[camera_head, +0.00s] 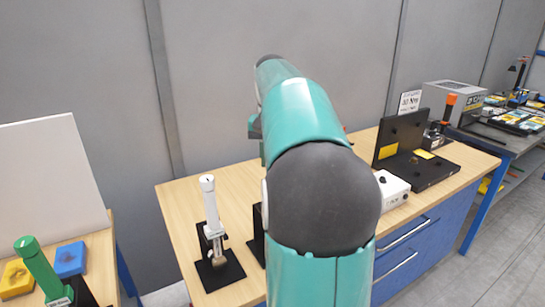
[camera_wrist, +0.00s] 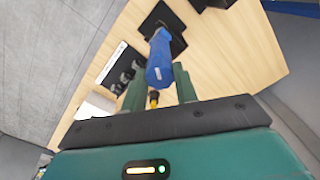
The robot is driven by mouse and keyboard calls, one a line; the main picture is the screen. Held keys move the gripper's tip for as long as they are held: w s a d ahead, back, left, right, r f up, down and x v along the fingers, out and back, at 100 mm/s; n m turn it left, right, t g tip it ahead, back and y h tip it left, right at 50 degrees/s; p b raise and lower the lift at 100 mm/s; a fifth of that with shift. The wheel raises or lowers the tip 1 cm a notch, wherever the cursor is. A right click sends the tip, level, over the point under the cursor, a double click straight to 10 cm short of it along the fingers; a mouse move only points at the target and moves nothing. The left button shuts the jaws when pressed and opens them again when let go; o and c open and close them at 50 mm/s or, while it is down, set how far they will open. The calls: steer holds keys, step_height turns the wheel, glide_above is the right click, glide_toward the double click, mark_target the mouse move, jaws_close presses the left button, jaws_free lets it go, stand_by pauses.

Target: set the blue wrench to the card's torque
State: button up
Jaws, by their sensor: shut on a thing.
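The blue wrench (camera_wrist: 159,58) shows in the wrist view, with its handle end between the two green fingers of my gripper (camera_wrist: 160,78). My gripper is shut on it. A yellow tip (camera_wrist: 153,98) shows at the near end of the handle. The far end of the wrench meets a black stand (camera_wrist: 165,22) on the wooden bench. In the head view my arm hides the wrench and my gripper. The white card (camera_head: 410,102) stands behind the black fixture; it shows a number with Nm, too small to read surely. The wrench's scale cannot be read.
A white-handled wrench (camera_head: 211,207) stands upright in a black stand on the bench (camera_head: 182,215). A green-handled tool (camera_head: 37,263) stands at the lower left. A white box (camera_head: 391,188) and the black fixture (camera_head: 428,165) are right of my arm. A grey wall (camera_head: 270,35) is behind.

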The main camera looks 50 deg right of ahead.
steer(key=m, duration=0.4)
steer(key=shift+m, duration=0.3)
steer(key=m, duration=0.4)
steer(key=shift+m, duration=0.3)
steer(key=o, duration=1)
steer(key=shift+r, duration=0.15)
step_height(320, 180, up, 14)
steer(key=shift+f, duration=0.2)
